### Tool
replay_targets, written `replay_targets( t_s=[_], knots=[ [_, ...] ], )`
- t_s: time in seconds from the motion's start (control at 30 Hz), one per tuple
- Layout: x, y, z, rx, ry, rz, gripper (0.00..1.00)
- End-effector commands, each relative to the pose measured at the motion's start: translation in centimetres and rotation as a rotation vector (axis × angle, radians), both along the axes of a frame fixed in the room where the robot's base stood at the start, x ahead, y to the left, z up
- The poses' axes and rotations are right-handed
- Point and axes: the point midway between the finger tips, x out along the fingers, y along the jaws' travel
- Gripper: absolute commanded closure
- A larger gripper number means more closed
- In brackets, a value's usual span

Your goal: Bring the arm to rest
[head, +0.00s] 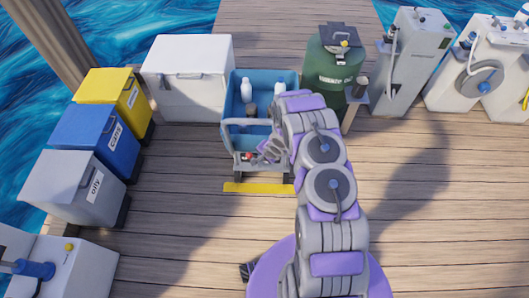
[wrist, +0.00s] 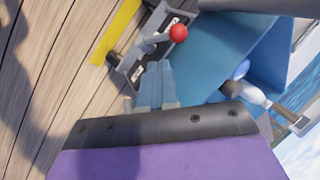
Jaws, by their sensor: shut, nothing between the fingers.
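My purple and grey arm stretches forward from the lower middle of the head view, not folded. My gripper (head: 266,151) is at the front of a blue bin (head: 237,110) with bottles inside. In the wrist view the two blue-grey fingertips (wrist: 158,66) of my gripper are together with nothing held. Just beyond them is a lever with a red knob (wrist: 178,33) on a grey metal frame (wrist: 130,62). I cannot tell whether the fingers touch the lever. The red knob also shows small in the head view (head: 248,156).
A white chest (head: 187,75) stands left of the bin. A green tank (head: 335,65) and grey machines (head: 410,60) stand right. Yellow (head: 108,90), blue (head: 95,138) and grey bins line the left. A yellow strip (head: 258,188) marks the wooden deck, clear at right.

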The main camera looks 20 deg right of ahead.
Motion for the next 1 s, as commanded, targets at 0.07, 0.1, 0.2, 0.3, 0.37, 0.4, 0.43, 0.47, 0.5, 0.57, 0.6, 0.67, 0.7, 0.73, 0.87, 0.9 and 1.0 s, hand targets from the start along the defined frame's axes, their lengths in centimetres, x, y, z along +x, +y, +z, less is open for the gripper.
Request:
replay_targets(
  t_s=[0.07, 0.1, 0.2, 0.3, 0.37, 0.4, 0.43, 0.47, 0.5, 0.57, 0.6, 0.67, 0.7, 0.73, 0.87, 0.9, 1.0],
  knots=[
    [-0.6, -0.2, 1.4, 0.001, 0.002, 0.001, 1.0],
    [-0.9, -0.2, 1.9, 0.002, 0.003, 0.0, 1.0],
    [-1.2, -0.5, 2.9, 0.001, -0.001, 0.001, 1.0],
    [-1.5, -0.6, 3.6, 0.001, -0.002, 0.0, 1.0],
    [-1.6, -0.6, 3.7, 0.001, 0.0, 0.001, 1.0],
    [-1.7, -0.7, 3.8, 0.001, 0.0, 0.001, 1.0],
    [-1.7, -0.7, 3.8, 0.002, 0.0, 0.002, 1.0],
    [-1.8, -0.7, 3.8, 0.002, 0.0, 0.002, 1.0],
    [-1.8, -0.7, 3.8, 0.001, 0.001, 0.002, 1.0],
    [-1.8, -0.7, 3.8, 0.001, 0.001, 0.002, 1.0],
    [-1.8, -0.7, 3.8, 0.001, 0.001, 0.002, 1.0],
    [-1.7, -0.7, 3.9, -0.002, 0.0, 0.003, 1.0],
    [-1.7, -0.8, 4.2, -0.008, 0.0, 0.005, 1.0],
    [-1.6, -1.0, 4.5, -0.016, 0.0, 0.007, 1.0],
    [-1.1, -2.3, 7.2, -0.086, 0.001, 0.03, 1.0],
    [-0.9, -2.8, 8.5, -0.115, 0.002, 0.041, 1.0],
    [-0.7, -4.2, 12.0, -0.197, 0.011, 0.07, 1.0]
  ],
)
